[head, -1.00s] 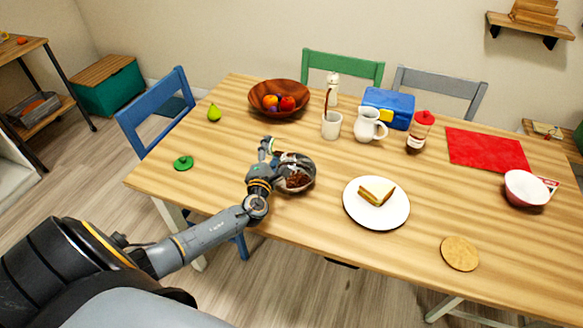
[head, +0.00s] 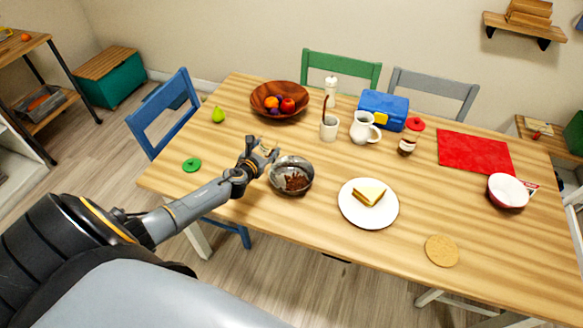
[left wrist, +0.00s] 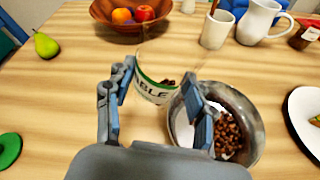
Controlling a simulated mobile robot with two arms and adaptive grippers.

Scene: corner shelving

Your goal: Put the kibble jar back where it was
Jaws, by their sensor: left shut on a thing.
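My left gripper (head: 262,152) is shut on the kibble jar, a clear jar with a white and green label. In the head view the jar is small and mostly hidden by the gripper. The jar is just left of and behind the metal bowl (head: 305,176), which holds brown kibble (left wrist: 228,133). I cannot tell whether the jar touches the table. My right gripper is out of view.
A green lid (head: 192,165) lies on the table's left side, near a pear (head: 218,115). A wooden fruit bowl (head: 262,104) and white cup (head: 329,132) stand behind the jar. A plate with a sandwich (head: 350,214) is right of the metal bowl. Table between lid and jar is clear.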

